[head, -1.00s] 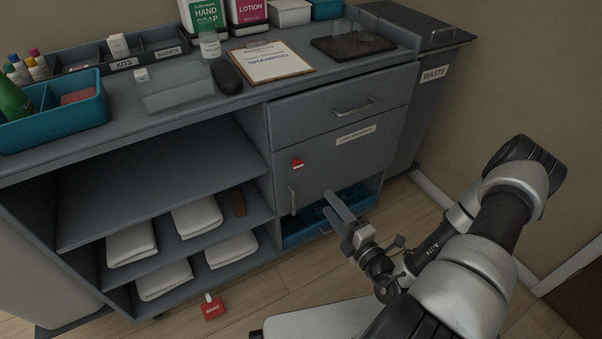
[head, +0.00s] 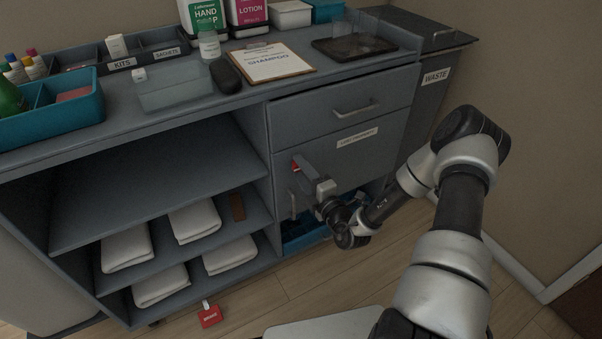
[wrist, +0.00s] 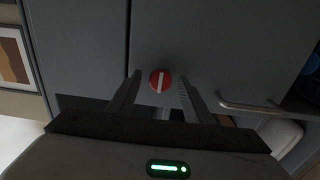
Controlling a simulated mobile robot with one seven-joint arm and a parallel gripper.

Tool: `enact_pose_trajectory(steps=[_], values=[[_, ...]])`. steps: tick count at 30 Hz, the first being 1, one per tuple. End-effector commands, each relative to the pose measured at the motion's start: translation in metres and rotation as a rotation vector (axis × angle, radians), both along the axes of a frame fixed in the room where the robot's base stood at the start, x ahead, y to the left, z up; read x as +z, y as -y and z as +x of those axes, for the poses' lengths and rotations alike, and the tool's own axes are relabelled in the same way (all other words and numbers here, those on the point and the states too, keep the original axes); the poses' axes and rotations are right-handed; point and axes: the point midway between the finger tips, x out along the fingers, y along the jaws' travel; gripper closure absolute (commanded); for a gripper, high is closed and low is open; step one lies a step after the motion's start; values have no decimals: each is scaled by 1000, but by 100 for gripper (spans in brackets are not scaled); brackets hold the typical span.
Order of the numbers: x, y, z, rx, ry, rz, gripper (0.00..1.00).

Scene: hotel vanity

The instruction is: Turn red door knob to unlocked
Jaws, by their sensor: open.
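The red door knob (wrist: 161,81) is a round red disc with a pale bar across it, on the grey cabinet door (wrist: 225,45). In the wrist view the bar stands nearly upright. My gripper (wrist: 158,88) is open, with one finger on each side of the knob and a visible gap to each. In the head view my gripper (head: 298,168) reaches the door front, and its fingers hide most of the knob (head: 295,167). I cannot tell how far the fingertips are from the door surface.
A door handle (wrist: 248,105) is right of the knob in the wrist view. A drawer (head: 345,108) with a handle is above the door. A blue bin (head: 303,237) sits below it. A red tag (head: 210,316) lies on the floor. Open shelves with folded towels (head: 194,220) are at left.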

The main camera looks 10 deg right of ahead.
Motion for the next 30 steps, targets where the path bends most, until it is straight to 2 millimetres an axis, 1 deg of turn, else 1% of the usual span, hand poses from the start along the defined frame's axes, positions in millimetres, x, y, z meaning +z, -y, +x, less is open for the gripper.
enact_pose_trajectory(steps=[8,9,16,23,30], values=[[0,-1,2,0,-1,0,54],[0,-1,2,0,-1,0,55],[0,-1,2,0,0,0,94],[1,-1,2,0,5,-14,95],[2,-1,2,0,33,-106,95]])
